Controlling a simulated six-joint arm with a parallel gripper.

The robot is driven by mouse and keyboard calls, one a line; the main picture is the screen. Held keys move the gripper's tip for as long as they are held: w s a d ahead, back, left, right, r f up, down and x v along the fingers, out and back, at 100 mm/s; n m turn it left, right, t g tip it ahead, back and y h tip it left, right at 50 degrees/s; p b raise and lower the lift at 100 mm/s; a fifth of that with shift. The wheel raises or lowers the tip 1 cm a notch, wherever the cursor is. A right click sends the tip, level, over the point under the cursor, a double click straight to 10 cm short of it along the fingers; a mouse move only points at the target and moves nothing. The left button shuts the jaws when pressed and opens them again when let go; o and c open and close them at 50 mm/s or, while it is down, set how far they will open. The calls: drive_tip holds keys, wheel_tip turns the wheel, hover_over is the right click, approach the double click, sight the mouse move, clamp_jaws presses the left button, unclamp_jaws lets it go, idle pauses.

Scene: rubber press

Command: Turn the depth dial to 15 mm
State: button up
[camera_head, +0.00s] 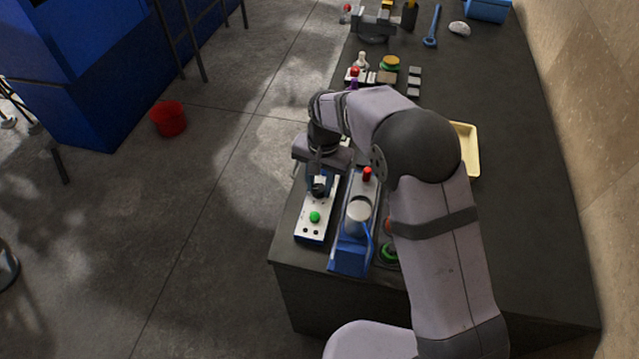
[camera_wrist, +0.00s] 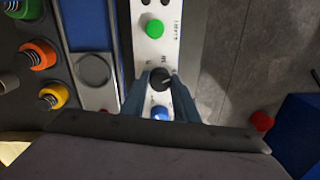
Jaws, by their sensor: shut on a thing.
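The depth dial (camera_wrist: 159,80) is a black round knob on a white control panel (camera_wrist: 151,60). In the wrist view my gripper (camera_wrist: 160,84) is shut on the dial, with one finger on each side of it. The dial's scale marks are too small to read. In the head view my gripper (camera_head: 319,184) reaches down to the panel (camera_head: 322,200), and its fingers partly hide the dial. A green button (camera_wrist: 153,28) sits on the same panel, and it also shows in the head view (camera_head: 315,216). A blue button (camera_wrist: 160,113) is between my fingers, nearer my wrist.
A blue press (camera_head: 349,254) with a grey cylinder (camera_head: 359,217) and a red knob (camera_head: 367,174) stands right beside the panel. A yellow tray (camera_head: 469,150) lies behind my arm. Small parts and tools lie farther back. The bench's right side is clear.

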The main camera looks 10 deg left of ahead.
sight(321, 189)
drive_tip(key=shift+r+m, duration=0.1)
drive_tip(key=shift+m, duration=0.4)
drive_tip(key=o, duration=1.1)
drive_tip(key=shift+c, duration=0.2)
drive_tip(key=shift+d+r+b, duration=0.2)
drive_tip(key=shift+r+b, duration=1.05)
drive_tip(key=shift+r, duration=2.4)
